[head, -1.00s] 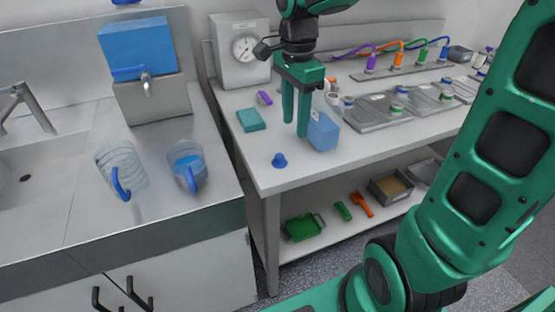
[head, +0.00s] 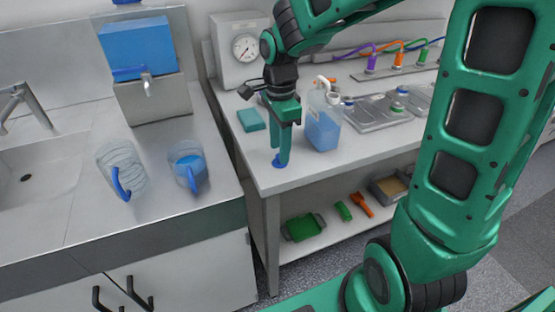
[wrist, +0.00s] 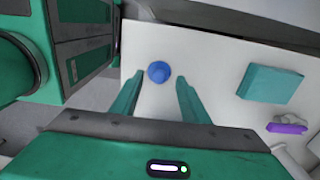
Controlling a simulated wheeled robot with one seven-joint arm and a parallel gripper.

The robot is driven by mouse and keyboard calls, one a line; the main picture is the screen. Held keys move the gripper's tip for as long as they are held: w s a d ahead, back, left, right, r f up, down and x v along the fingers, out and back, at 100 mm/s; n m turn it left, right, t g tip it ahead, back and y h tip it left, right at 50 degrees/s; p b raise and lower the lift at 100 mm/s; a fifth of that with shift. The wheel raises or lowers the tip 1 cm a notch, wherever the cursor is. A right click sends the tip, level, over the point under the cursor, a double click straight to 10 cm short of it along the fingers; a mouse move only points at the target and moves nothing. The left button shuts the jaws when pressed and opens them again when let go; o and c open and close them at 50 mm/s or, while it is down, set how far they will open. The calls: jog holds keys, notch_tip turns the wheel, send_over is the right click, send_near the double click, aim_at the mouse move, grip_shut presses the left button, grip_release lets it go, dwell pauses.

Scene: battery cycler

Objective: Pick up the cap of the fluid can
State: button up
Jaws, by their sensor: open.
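The blue cap (head: 279,163) lies on the white bench top near its front left corner. In the wrist view, the cap (wrist: 159,71) shows in line with the gap between my fingertips, slightly beyond them. My gripper (head: 269,147) is open and points down over the cap, with one finger partly covering it in the head view. Both fingers (wrist: 160,80) show apart and empty in the wrist view. The fluid can (head: 322,130), clear with blue liquid and a white spout, stands uncapped to the right of my gripper.
A teal block (head: 250,120) lies behind my gripper; a purple item (wrist: 287,128) lies near it. Metal trays (head: 375,115) stand farther right. A gauge box (head: 238,55) stands at the back. The bench's front left corner is clear around the cap.

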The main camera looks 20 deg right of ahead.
jog(key=shift+f, duration=0.95)
grip_shut()
jog(key=shift+r, duration=0.1)
